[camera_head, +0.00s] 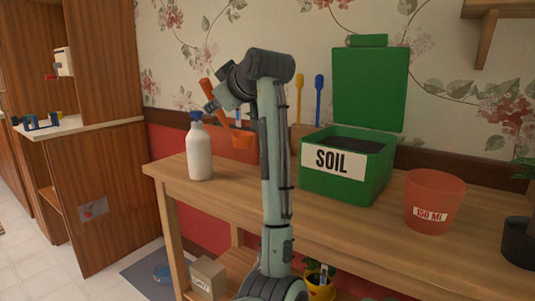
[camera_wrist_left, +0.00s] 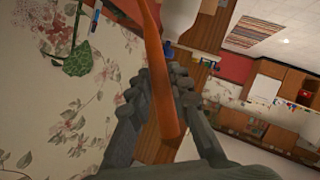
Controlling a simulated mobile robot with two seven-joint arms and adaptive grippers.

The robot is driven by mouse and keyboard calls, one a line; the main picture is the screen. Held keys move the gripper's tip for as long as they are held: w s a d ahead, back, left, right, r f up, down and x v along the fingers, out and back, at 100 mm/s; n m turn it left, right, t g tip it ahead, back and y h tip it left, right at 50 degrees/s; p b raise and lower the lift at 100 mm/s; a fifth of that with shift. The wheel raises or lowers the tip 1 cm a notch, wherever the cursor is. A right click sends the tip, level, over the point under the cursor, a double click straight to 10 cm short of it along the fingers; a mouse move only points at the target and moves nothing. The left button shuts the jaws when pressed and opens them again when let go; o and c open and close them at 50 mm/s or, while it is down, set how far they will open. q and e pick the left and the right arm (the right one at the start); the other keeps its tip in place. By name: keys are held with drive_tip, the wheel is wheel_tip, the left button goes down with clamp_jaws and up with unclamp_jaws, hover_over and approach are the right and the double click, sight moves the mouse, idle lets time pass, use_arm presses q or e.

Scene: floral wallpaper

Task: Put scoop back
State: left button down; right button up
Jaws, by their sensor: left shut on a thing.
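The orange scoop (camera_head: 243,141) is in my left gripper (camera_head: 213,103), high above the back left of the wooden table. Its handle points up and left, and its bowl hangs low behind my arm, partly hidden. In the left wrist view the orange handle (camera_wrist_left: 157,60) runs between the two fingers of my left gripper (camera_wrist_left: 156,85), which are shut on it. A wooden holder (camera_head: 297,138) stands left of the soil box, partly hidden by my arm. A yellow tool (camera_head: 299,95) and a blue tool (camera_head: 319,95) stand upright there. My right gripper is not in view.
A white bottle (camera_head: 199,153) with a blue cap stands close to the scoop. The green soil box (camera_head: 375,170) has its lid raised. An orange 150 ML pot (camera_head: 434,195) and a dark pot (camera_head: 518,243) stand to the right on the table (camera_head: 340,232).

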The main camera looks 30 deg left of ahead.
use_arm(q)
approach(240, 139)
drive_tip(key=w+a+r, duration=0.1)
drive_tip(key=w+a, duration=0.2)
drive_tip(key=w, duration=0.1)
wheel_tip(240, 139, down, 3)
drive_tip(key=shift+f+p, duration=0.1)
drive_tip(key=shift+p, duration=0.3)
drive_tip(key=shift+s+f, duration=0.1)
drive_tip(key=shift+f, duration=0.1)
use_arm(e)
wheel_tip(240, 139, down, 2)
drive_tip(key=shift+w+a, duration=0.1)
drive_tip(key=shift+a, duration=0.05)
